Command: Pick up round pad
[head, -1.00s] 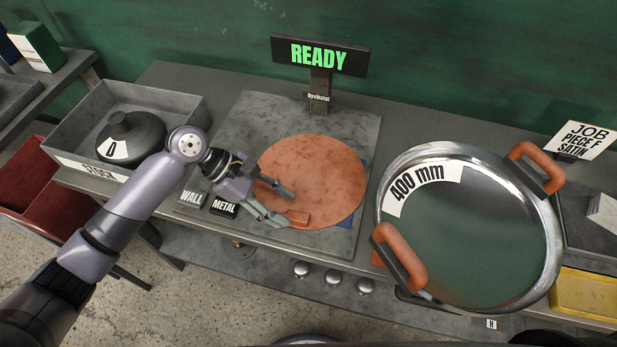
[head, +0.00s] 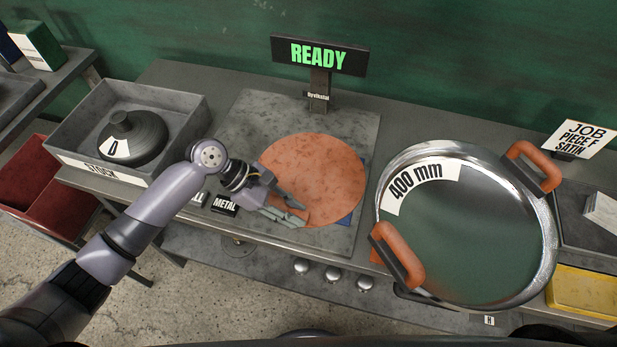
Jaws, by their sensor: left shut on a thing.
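The round pad (head: 318,172), a flat orange-brown disc, lies on a grey slab in the middle of the bench in the head view. My left gripper (head: 299,210) is at its lower left edge, with its fingers shut on that edge. The fingers hide the pad's small tab and part of its rim. The pad looks flat on the slab; I cannot tell whether it is lifted at all. My right gripper is not in view.
A large steel pan (head: 468,290) marked "400 mm" stands right of the pad. A grey stock tray (head: 75,130) holding a dark knobbed disc (head: 133,140) is at left. A "READY" sign (head: 319,56) stands behind. A blue patch (head: 349,217) shows under the pad's right edge.

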